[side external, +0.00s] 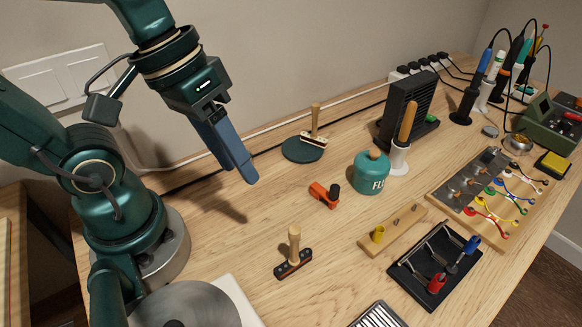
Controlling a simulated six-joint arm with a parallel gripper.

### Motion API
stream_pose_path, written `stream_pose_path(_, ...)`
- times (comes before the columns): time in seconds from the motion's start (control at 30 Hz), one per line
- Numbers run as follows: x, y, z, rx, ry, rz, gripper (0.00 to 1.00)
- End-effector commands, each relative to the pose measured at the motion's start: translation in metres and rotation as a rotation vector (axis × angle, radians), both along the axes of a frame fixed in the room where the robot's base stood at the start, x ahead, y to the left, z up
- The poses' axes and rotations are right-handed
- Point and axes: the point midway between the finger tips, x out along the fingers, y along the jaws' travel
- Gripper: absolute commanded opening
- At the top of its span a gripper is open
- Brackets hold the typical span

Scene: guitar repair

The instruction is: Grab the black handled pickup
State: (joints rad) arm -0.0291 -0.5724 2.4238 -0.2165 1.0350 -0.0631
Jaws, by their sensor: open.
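A black pickup (293,263) with an upright pale wooden handle lies on the wooden bench, near the front middle. A second, cream-coloured pickup (313,139) with a wooden handle sits on a dark green round pad (303,154) farther back. My gripper (246,174) is open, with blue fingers pointing down and to the right. It hangs above the bench, up and to the left of the black pickup and apart from it. The gap between the fingers is mostly hidden at this angle. No object shows between them.
An orange clamp-like tool (325,195), a teal flux pot (373,173) and a wooden strip with pegs (392,228) stand right of the black pickup. A black tray (436,264) and a wiring board (487,199) lie farther right. Bare bench surrounds the black pickup.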

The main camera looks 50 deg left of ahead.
Motion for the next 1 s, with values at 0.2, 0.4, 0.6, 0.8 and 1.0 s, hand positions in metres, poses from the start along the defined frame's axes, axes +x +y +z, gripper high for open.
stream_pose_path(0.2, 0.006, -0.024, -0.013, -0.211, 0.323, 0.154, 0.51)
stream_pose_path(0.4, 0.020, -0.039, -0.025, -0.399, 0.604, 0.314, 0.51)
stream_pose_path(0.6, 0.038, -0.045, -0.042, -0.578, 0.859, 0.484, 0.51)
stream_pose_path(0.8, 0.053, -0.044, -0.067, -0.723, 1.070, 0.640, 0.51)
stream_pose_path(1.0, 0.054, -0.040, -0.088, -0.781, 1.189, 0.727, 0.51)
